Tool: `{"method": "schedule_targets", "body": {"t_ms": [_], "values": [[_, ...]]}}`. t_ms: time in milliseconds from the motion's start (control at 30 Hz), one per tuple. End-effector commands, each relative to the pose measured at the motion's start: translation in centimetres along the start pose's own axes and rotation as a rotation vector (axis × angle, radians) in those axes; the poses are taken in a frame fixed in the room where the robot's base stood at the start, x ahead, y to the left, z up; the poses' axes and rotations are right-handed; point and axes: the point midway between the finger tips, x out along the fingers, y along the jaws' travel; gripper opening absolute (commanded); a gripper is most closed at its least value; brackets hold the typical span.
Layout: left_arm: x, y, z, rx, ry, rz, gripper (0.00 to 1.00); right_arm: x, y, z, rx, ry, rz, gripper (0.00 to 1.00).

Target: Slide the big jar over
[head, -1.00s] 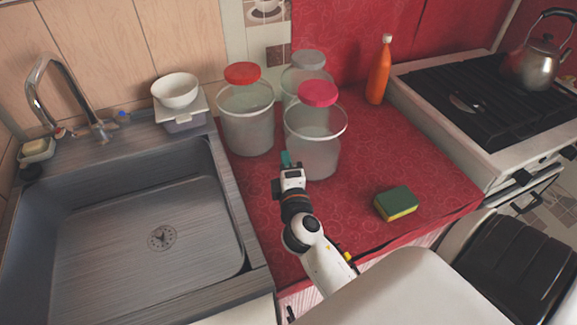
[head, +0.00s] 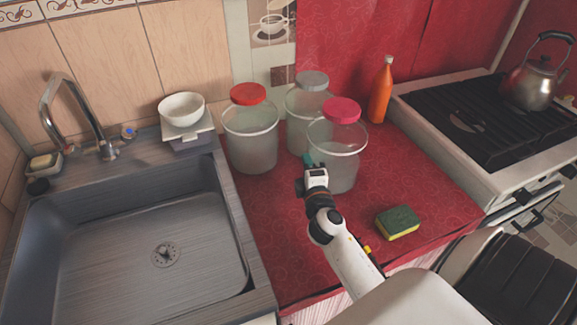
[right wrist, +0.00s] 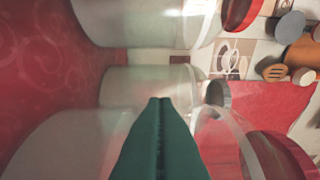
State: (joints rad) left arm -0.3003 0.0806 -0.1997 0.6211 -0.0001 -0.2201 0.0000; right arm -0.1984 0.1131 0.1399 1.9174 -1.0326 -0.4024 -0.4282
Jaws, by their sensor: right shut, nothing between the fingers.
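Three large translucent jars stand upright on the red oilcloth. The pink-lidded jar (head: 336,165) is nearest me and furthest right. The red-lidded jar (head: 250,145) stands on the left and the grey-lidded jar (head: 300,110) behind. They look similar in size. My right gripper (head: 309,160) is at the left side of the pink-lidded jar, low down, apparently against its wall. Its teal fingers are shut and empty. In the right wrist view the fingers (right wrist: 160,110) point between the red-lidded jar (right wrist: 140,20) and the pink-lidded jar (right wrist: 70,140). My left gripper is not in view.
A green and yellow sponge (head: 398,223) lies at the front right of the counter. An orange bottle (head: 381,92) stands at the back right, near the stove (head: 470,110). The sink (head: 130,235) is on the left. Red cloth is clear right of the pink-lidded jar.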

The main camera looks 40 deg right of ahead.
Motion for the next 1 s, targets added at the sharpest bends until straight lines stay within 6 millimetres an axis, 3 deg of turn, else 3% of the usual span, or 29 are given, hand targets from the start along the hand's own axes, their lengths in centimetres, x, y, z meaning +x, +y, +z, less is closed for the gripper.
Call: {"method": "schedule_targets", "body": {"t_ms": [33,300,500,667,1000], "values": [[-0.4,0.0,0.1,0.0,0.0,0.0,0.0,0.4,-0.2,-2.0,-0.009,0.01,0.0,0.0],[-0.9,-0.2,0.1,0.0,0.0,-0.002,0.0,2.4,-0.2,-9.8,-0.007,0.01,0.0,0.0],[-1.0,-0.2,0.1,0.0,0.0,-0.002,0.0,3.5,-0.1,-14.2,-0.005,0.007,0.0,0.0],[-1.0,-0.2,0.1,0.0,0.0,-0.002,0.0,3.7,-0.1,-15.4,-0.002,0.006,-0.001,0.0],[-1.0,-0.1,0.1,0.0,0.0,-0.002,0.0,3.7,-0.1,-15.4,-0.001,0.005,-0.001,0.0]]}}
